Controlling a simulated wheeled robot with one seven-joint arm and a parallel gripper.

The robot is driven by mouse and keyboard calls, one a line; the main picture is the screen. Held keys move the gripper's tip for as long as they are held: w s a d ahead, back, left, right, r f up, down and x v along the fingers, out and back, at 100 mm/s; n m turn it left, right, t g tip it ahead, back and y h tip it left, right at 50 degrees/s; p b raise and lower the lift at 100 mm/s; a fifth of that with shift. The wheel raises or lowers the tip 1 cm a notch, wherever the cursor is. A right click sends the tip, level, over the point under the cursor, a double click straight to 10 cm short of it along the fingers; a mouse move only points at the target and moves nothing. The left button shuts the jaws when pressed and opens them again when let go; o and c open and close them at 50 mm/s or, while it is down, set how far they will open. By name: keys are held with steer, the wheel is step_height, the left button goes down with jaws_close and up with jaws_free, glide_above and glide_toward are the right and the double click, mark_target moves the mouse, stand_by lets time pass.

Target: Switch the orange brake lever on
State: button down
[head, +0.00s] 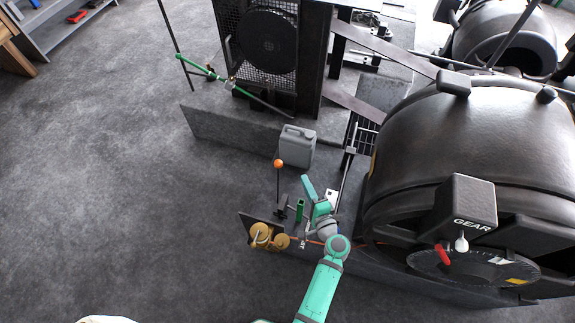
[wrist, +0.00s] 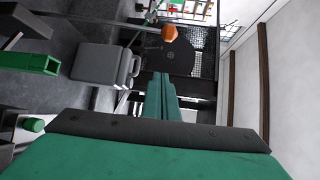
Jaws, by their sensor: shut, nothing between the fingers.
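The orange brake lever has an orange knob (head: 279,164) on a thin dark stem standing up from the dark base in the head view. In the wrist view the orange knob (wrist: 168,33) shows just beyond and above my fingertips in the picture, apart from them. My gripper (head: 306,181), green, is to the right of the lever's stem in the head view and a little below knob height in the picture. In the wrist view my gripper's green fingers (wrist: 160,88) are shut together and empty. The foot of the lever is partly hidden among dark parts.
A grey jerrycan (head: 297,146) stands behind the lever. A green bracket (head: 300,210) and brass rollers (head: 262,236) are close to the lever's foot. The large black dynamo with a GEAR box (head: 468,203) fills the right. The floor on the left is clear.

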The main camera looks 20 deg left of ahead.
steer(key=shift+w+a+r, duration=0.1)
steer(key=shift+w+r, duration=0.2)
steer(key=w+a, duration=0.4)
steer(key=a, duration=0.4)
steer(key=shift+w+f, duration=0.25)
steer(key=shift+w, duration=0.15)
stand_by(0.3)
